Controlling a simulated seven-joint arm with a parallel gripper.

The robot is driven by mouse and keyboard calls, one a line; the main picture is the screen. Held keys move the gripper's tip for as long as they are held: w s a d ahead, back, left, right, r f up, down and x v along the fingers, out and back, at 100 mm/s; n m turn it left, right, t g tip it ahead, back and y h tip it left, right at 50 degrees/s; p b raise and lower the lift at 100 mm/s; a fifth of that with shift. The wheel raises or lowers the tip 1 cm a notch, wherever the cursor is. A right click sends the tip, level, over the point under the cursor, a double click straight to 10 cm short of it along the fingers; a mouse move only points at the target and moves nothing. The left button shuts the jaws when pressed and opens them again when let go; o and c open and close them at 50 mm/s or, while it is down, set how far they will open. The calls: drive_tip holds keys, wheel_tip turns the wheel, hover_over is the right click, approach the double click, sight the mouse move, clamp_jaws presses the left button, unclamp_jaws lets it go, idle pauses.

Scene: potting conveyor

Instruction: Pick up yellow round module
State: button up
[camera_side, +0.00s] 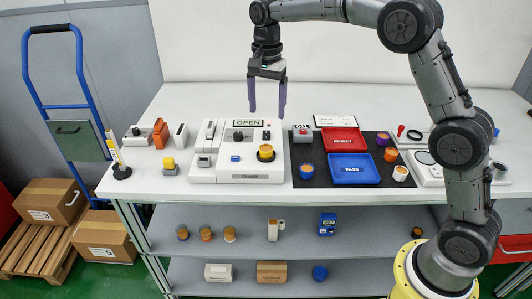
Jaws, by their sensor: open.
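A yellow round module (266,151) sits on a dark round seat at the right of a white machine panel (215,171). My gripper (267,113) hangs above the back part of this panel, fingers pointing down. Its two purple fingers are apart with nothing between them. In the picture it is above the yellow module and does not touch it. A similar round piece with an orange-yellow top and blue body (306,171) stands on the black mat (315,147).
A red tray (338,137) and a blue PASS tray (353,168) lie on the mat, with several other round pieces near them. A grey box with a red top (302,133) stands right of the panel.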

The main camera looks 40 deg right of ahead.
sight(266, 150)
wheel_tip(266, 150, down, 12)
drive_tip(key=shift+a+f, duration=0.1)
drive_tip(key=shift+a, duration=0.05)
clamp_jaws()
idle(0.8)
